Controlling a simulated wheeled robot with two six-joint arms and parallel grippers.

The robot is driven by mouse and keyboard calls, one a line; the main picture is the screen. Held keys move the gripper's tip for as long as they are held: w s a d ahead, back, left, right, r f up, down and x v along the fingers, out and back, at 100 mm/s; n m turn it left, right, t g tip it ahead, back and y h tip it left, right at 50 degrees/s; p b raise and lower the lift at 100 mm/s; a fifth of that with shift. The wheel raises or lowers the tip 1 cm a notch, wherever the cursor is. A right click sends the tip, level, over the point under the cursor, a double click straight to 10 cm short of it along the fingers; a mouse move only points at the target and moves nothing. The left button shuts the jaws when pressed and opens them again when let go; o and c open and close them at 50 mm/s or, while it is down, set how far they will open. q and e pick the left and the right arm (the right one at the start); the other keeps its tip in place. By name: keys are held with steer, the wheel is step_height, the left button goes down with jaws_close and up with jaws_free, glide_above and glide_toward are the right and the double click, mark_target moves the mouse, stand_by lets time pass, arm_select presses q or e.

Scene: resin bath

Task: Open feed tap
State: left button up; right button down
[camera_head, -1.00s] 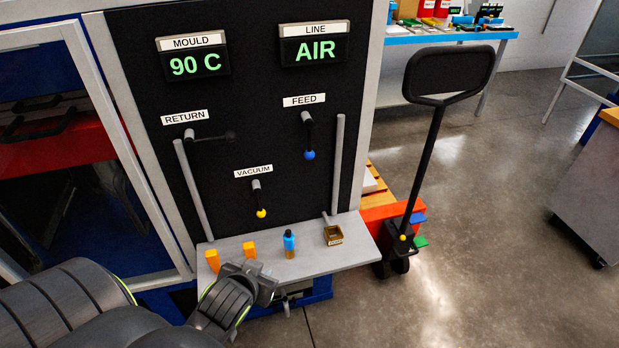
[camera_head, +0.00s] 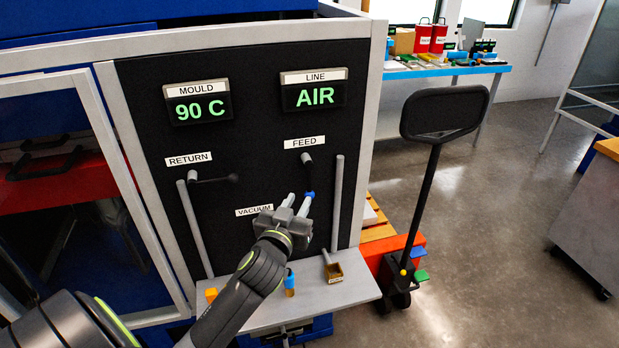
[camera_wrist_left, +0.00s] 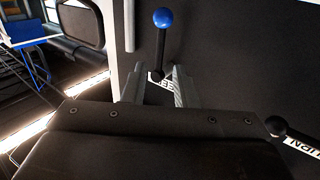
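The feed tap (camera_head: 307,160) is on the black panel under the FEED label (camera_head: 305,142). Its dark lever hangs down and ends in a blue knob (camera_head: 310,195). My left gripper (camera_head: 298,203) is at the knob, its fingertips pointing up at the panel. In the left wrist view the gripper (camera_wrist_left: 159,72) is open, one finger on each side of the lever's line, with the blue knob (camera_wrist_left: 163,17) beyond the tips. I cannot tell whether a finger touches the lever. The arm hides the vacuum tap. My right gripper is not in view.
The return tap lever (camera_head: 215,179) points right. The displays read 90 C (camera_head: 201,111) and AIR (camera_head: 315,97). A shelf (camera_head: 350,291) below holds a small brass-coloured tray (camera_head: 334,270), a blue-capped bottle (camera_head: 289,284) and an orange block (camera_head: 211,295). A vertical grey pipe (camera_head: 337,205) stands right of the feed tap.

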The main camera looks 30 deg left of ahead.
mark_target(309, 183)
arm_select(q)
steer(key=p+x, duration=0.1)
steer(key=x, duration=0.8)
steer(key=shift+w+p, duration=0.2)
steer(key=shift+p, duration=0.15)
jaws_close()
